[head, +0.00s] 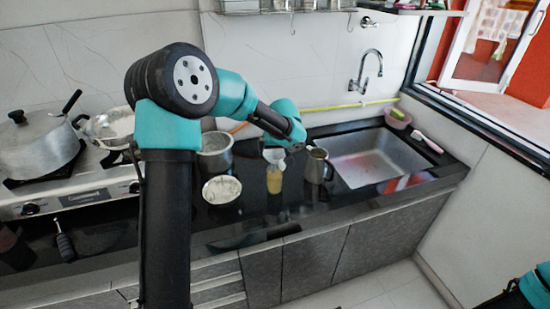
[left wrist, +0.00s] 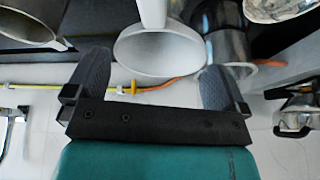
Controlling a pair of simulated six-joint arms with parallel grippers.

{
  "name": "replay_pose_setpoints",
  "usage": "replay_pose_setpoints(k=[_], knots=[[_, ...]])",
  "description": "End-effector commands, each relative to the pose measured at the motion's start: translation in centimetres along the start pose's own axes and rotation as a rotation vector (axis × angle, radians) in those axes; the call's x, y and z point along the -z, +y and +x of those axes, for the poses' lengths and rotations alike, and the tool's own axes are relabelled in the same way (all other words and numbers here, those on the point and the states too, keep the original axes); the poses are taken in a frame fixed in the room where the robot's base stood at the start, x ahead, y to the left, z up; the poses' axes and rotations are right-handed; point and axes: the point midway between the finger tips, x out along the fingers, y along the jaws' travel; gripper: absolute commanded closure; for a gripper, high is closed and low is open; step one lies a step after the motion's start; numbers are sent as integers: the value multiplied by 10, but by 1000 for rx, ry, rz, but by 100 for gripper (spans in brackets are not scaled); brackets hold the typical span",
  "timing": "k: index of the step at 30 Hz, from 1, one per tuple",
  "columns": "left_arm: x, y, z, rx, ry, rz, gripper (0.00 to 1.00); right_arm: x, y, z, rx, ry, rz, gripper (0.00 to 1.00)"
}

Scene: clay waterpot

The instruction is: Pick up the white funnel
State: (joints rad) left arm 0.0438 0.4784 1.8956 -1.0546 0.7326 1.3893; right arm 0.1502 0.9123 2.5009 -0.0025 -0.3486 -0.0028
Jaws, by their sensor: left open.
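The white funnel (head: 274,155) sits at the top of a bottle of yellow liquid (head: 274,183) on the dark counter. In the left wrist view the funnel's wide mouth (left wrist: 160,52) and narrow stem lie between the fingers of my left gripper (left wrist: 154,70). That gripper is open, with a dark finger on either side of the funnel and gaps visible. In the head view my left gripper (head: 284,148) is at the funnel, and its fingers are hard to make out. Only part of my right arm shows at the bottom right; its gripper is out of view.
A metal jug (head: 317,167) stands close to the right of the bottle. A metal pot (head: 215,155) and a pale bowl (head: 222,189) stand to the left. The sink (head: 380,158) is further right, and the stove (head: 80,190) is at far left.

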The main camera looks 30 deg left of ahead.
Motion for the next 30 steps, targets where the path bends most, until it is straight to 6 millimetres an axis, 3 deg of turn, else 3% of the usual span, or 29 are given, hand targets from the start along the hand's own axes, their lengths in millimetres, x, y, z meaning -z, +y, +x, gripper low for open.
replay_pose_setpoints(k=[12,27,30], knots=[[3,-1,48,1,-1,1,0,0,0,0,0,0,0,57],[3,0,49,0,0,0,0,0,0,0,0,0,0,57],[3,0,49,0,0,0,8,0,0,0,0,0,0,57]])
